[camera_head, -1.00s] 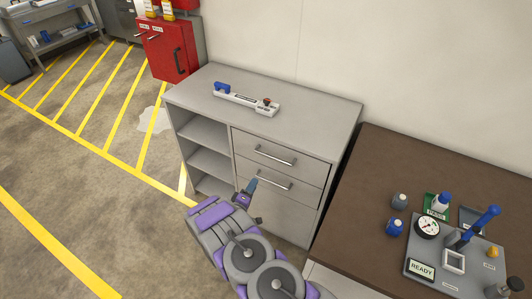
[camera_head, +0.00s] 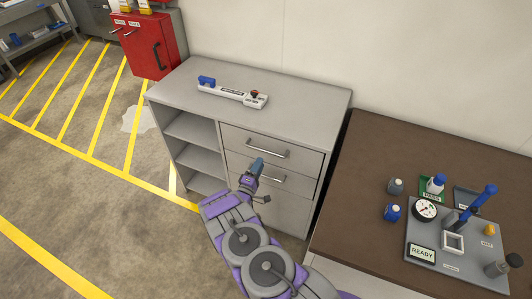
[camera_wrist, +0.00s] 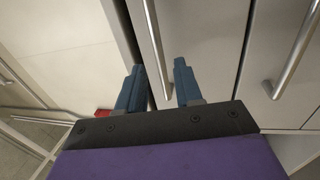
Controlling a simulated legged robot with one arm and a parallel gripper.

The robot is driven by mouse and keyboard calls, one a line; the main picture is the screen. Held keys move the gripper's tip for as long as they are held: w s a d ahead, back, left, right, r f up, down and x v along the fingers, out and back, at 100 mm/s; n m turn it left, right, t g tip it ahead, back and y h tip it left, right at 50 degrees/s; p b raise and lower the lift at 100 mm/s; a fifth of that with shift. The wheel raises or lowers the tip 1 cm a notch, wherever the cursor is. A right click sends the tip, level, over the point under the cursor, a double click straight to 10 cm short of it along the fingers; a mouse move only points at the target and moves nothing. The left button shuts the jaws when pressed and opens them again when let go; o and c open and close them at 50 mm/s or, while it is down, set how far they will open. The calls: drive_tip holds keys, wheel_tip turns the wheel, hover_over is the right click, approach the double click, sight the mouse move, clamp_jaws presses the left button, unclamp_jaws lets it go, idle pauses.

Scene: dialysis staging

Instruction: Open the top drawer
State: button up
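The grey cabinet (camera_head: 268,108) has a top drawer (camera_head: 272,146) and a lower drawer (camera_head: 270,176), both shut, each with a silver bar handle. My gripper (camera_head: 256,166) is in front of the drawers, just below the top drawer handle (camera_head: 267,150) in the head view. In the wrist view my gripper (camera_wrist: 159,65) is open, its two blue fingers apart. The top drawer handle (camera_wrist: 156,45) runs lengthwise through the gap between them; contact cannot be told. The lower drawer handle (camera_wrist: 296,52) lies to the right of the fingers.
A brown-topped table (camera_head: 365,180) stands close on the right, carrying a device panel (camera_head: 465,240) and small bottles. Open shelves (camera_head: 195,155) fill the cabinet's left side. A white tool (camera_head: 232,93) lies on top. A red box (camera_head: 148,45) stands at back left. Floor at left is free.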

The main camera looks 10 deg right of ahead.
sight(266, 151)
drive_tip(key=b+x, duration=0.1)
drive_tip(key=x, duration=0.7)
drive_tip(key=shift+a, duration=0.15)
drive_tip(key=shift+a, duration=0.15)
drive_tip(key=shift+c, duration=1.3)
drive_tip(key=shift+s, duration=0.1)
clamp_jaws()
drive_tip(key=shift+d, duration=0.2)
